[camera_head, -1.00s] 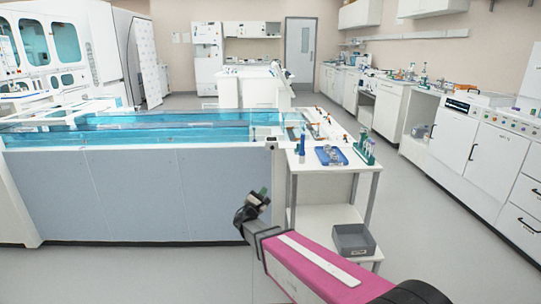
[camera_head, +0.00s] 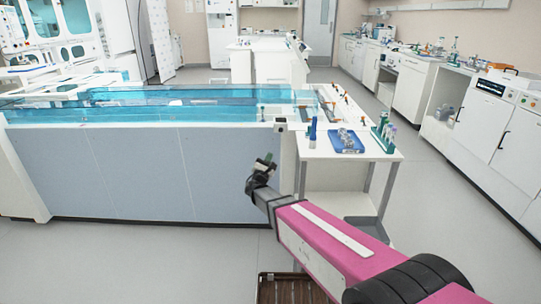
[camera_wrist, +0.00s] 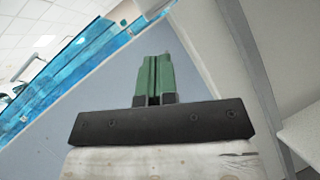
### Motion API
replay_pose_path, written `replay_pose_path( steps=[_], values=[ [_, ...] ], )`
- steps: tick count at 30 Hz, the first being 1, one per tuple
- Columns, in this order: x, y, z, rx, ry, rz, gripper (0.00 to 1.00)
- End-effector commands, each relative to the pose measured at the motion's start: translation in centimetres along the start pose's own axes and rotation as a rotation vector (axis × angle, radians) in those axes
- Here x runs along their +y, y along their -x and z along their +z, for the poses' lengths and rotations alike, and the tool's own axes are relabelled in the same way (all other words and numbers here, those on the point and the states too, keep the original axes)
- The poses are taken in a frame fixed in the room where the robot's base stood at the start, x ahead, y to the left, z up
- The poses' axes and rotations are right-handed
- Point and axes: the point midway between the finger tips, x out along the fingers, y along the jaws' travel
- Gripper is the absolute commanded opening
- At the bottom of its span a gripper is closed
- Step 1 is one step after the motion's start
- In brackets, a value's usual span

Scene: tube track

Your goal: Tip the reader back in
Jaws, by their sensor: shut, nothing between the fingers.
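My gripper (camera_head: 265,162) is in front of the right end of the long water tank (camera_head: 150,170), below its rim. In the wrist view its green fingers (camera_wrist: 154,78) are together with nothing between them. A small pale box with a dark spot (camera_head: 281,125) sits at the tank's near right top corner. It may be the reader, but it is too small to tell. My gripper is below this box and a little to its left, apart from it. No clear view of the box shows in the wrist view, where the tank's blue water is at upper left.
A white side table (camera_head: 348,151) adjoins the tank's right end. It bears a blue tray (camera_head: 346,141), a blue bottle (camera_head: 312,130) and a green tube rack (camera_head: 384,133). A brown slatted thing (camera_head: 268,290) lies at the bottom, partly behind my arm. Floor is clear to the right.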

Motion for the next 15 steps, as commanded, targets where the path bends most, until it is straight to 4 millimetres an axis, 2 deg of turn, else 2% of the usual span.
replay_pose_path(
  steps=[3, 12, 15],
  values=[
    [0.0, -2.5, -0.1, -0.002, -0.001, -0.001, 0.00],
    [0.0, -8.0, -0.1, -0.001, -0.001, -0.001, 0.00],
    [0.0, -8.8, 1.3, -0.002, -0.001, -0.001, 0.00]
  ],
)
